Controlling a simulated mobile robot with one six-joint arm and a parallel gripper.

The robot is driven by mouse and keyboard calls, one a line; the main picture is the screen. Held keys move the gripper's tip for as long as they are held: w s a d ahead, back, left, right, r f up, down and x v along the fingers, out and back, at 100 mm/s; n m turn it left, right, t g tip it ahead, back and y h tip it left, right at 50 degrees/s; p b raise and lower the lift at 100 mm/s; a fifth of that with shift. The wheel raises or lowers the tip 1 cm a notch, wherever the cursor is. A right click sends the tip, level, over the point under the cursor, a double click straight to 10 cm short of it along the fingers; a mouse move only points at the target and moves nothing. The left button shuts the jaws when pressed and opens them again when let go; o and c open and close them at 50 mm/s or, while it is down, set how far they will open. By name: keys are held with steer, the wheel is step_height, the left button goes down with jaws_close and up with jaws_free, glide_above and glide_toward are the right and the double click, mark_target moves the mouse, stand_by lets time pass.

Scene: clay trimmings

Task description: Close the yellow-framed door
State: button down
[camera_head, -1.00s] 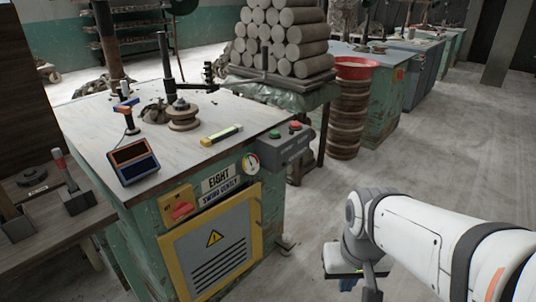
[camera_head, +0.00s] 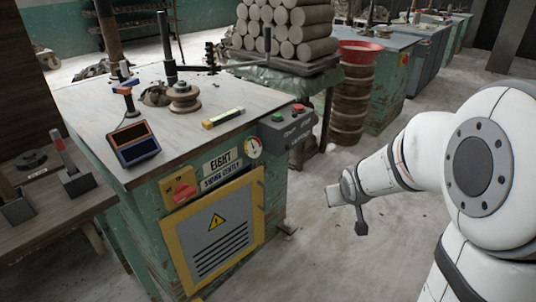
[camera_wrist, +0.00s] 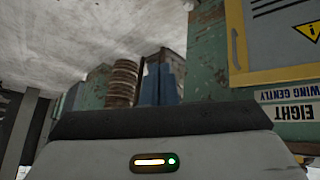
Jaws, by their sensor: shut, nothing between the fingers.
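The yellow-framed door (camera_head: 215,235) is on the front of the green cabinet, with a grey panel, a warning triangle and dark vent slots. It looks nearly flush with the cabinet front; I cannot tell whether a small gap stands at its edge. In the wrist view its yellow frame (camera_wrist: 236,38) shows upside down at the upper right. My gripper (camera_head: 335,193) is shut and empty, in the air to the right of the door and apart from it.
A red rotary switch (camera_head: 181,190) sits above the door. A button box (camera_head: 288,125) juts from the cabinet's right corner. Stacked brown rings (camera_head: 350,105) under a red basin stand behind. The floor (camera_head: 310,250) between door and arm is clear.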

steer(key=w+a+f+n+t+y, duration=0.2)
steer(key=w+a+f+t, duration=0.15)
steer(key=w, duration=0.55)
steer(key=n+t+y+b, duration=0.25)
steer(key=n+y, duration=0.25)
steer(key=y, duration=0.7)
glide_toward(256, 176)
steer(key=shift+g, duration=0.4)
steer(key=b+x, duration=0.3)
steer(key=x, duration=0.4)
steer(key=shift+w+d+r+b, duration=0.15)
steer(key=shift+d+b, duration=0.05)
steer(key=shift+b, duration=0.2)
